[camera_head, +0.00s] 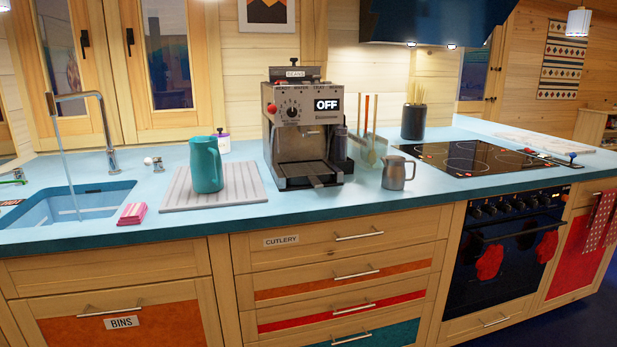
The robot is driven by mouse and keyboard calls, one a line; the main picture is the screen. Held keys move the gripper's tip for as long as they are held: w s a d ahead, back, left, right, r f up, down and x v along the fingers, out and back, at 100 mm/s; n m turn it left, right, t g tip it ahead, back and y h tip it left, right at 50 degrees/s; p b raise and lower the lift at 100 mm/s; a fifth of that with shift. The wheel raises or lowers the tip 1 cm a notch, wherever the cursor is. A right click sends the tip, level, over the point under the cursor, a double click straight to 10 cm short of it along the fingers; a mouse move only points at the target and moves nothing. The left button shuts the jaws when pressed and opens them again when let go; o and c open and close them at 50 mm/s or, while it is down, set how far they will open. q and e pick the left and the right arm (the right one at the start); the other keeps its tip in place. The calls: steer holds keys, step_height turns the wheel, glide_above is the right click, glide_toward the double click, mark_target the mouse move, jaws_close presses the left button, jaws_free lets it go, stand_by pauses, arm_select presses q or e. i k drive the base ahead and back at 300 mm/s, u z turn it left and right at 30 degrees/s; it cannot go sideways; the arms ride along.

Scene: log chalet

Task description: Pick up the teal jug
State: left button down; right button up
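The teal jug (206,165) stands upright on a light grey ribbed mat (244,183) on the blue counter, left of the coffee machine. Its handle is on its right side. Neither of my grippers shows in the head view.
A coffee machine (306,148) marked OFF stands right of the mat, with a small metal pitcher (397,173) beside it. A sink (75,207) with a running tap and a pink sponge-like stack (132,214) are to the left. A white jar (222,142) stands behind the jug.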

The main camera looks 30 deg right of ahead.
mark_target(206, 163)
steer(key=z, duration=0.95)
steer(key=i, duration=1.1)
steer(key=u, duration=0.75)
